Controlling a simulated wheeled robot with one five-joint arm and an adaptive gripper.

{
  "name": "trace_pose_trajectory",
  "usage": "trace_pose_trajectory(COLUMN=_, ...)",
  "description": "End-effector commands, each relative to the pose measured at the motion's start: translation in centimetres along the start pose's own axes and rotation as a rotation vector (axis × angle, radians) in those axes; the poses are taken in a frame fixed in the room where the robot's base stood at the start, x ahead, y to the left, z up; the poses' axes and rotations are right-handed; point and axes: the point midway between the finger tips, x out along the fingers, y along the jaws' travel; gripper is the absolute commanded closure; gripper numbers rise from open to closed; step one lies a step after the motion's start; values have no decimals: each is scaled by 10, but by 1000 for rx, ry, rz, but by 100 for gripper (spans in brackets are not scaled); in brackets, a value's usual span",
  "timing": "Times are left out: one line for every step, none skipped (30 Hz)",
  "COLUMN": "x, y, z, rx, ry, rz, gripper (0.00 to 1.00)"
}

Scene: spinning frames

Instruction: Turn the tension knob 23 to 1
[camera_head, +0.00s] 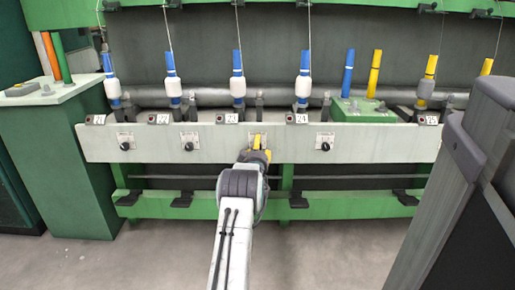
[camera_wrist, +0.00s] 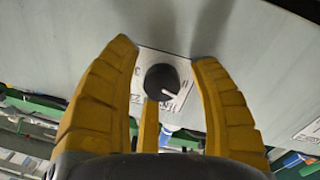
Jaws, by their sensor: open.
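A round black knob (camera_wrist: 161,80) sits on a white dial plate (camera_wrist: 182,62) on the pale panel in the wrist view. A short white pointer mark shows on its lower right side; the dial's characters are too blurred to read surely. My gripper (camera_wrist: 164,58) is open, with yellow fingers on both sides of the knob and a further finger below. Gaps show between the side fingers and the knob. In the head view my gripper (camera_head: 257,147) is at the panel and hides this knob; the top of its dial plate (camera_head: 257,135) shows.
Other black knobs (camera_head: 325,146) sit along the pale rail (camera_head: 385,140), under small number plates (camera_head: 228,118). Blue and yellow bobbins (camera_head: 238,85) stand above it. A green cabinet (camera_head: 65,160) stands at left and a dark grey structure (camera_head: 460,180) at right. Floor shows in front.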

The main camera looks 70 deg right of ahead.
Motion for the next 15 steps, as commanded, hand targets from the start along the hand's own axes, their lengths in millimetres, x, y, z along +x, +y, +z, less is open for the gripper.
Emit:
trace_pose_trajectory(x=0, y=0, z=0, rx=0, ry=0, rz=0, gripper=44)
trace_pose_trajectory(x=0, y=0, z=0, rx=0, ry=0, rz=0, gripper=44)
trace_pose_trajectory(x=0, y=0, z=0, rx=0, ry=0, rz=0, gripper=43)
trace_pose_trajectory(x=0, y=0, z=0, rx=0, ry=0, rz=0, gripper=46)
trace_pose_trajectory(x=0, y=0, z=0, rx=0, ry=0, rz=0, gripper=48)
trace_pose_trajectory(x=0, y=0, z=0, rx=0, ry=0, rz=0, gripper=52)
trace_pose_trajectory(x=0, y=0, z=0, rx=0, ry=0, rz=0, gripper=55)
trace_pose_trajectory(x=0, y=0, z=0, rx=0, ry=0, rz=0, gripper=57)
trace_pose_trajectory(x=0, y=0, z=0, rx=0, ry=0, rz=0, gripper=61)
trace_pose_trajectory(x=0, y=0, z=0, rx=0, ry=0, rz=0, gripper=64)
trace_pose_trajectory(x=0, y=0, z=0, rx=0, ry=0, rz=0, gripper=66)
trace_pose_trajectory(x=0, y=0, z=0, rx=0, ry=0, rz=0, gripper=70)
trace_pose_trajectory(x=0, y=0, z=0, rx=0, ry=0, rz=0, gripper=73)
trace_pose_trajectory(x=0, y=0, z=0, rx=0, ry=0, rz=0, gripper=75)
trace_pose_trajectory(x=0, y=0, z=0, rx=0, ry=0, rz=0, gripper=79)
